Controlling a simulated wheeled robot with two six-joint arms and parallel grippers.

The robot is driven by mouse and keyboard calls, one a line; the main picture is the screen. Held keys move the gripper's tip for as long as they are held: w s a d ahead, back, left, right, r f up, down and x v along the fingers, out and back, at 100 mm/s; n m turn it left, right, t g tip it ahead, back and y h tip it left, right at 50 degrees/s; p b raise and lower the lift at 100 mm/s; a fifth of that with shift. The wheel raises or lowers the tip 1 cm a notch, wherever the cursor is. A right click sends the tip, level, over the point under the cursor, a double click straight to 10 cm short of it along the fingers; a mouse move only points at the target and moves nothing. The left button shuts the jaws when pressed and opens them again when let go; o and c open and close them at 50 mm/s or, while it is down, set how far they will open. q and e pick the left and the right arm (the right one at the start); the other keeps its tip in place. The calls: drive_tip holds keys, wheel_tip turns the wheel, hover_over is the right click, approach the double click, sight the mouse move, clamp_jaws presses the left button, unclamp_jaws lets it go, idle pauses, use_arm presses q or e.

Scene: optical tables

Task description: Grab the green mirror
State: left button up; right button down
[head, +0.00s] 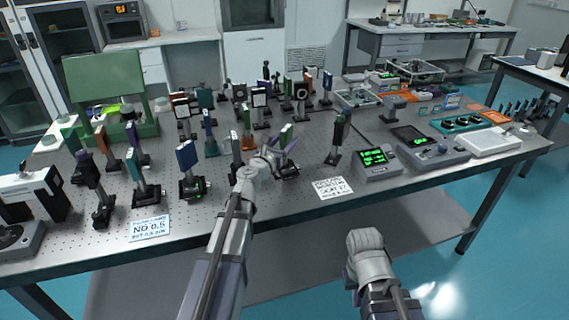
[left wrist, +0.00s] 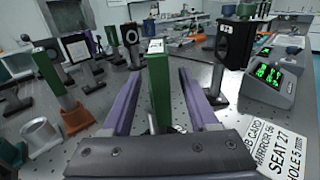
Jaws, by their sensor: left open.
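A slim green mirror (left wrist: 158,92) stands upright in the middle of the left wrist view. It also shows in the head view (head: 285,136), near the front edge of the table. My left gripper (left wrist: 158,77) is open, with one purple finger on each side of the green mirror. Gaps show between the mirror and both fingers. In the head view my left gripper (head: 272,155) is at the mirror, and the mirror's lower part is partly hidden. My right gripper (head: 367,252) is in front of the table, over the floor; its jaws cannot be made out.
A black mount (left wrist: 233,48) stands close to the right of my left gripper. Another green plate on an orange post (left wrist: 47,72) stands to the left. A printed card (head: 332,187) lies at the front edge. Many optics crowd the perforated table (head: 265,215) behind and to the left.

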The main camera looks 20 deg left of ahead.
use_arm(q)
clamp_jaws()
idle(0.3)
idle(1.1)
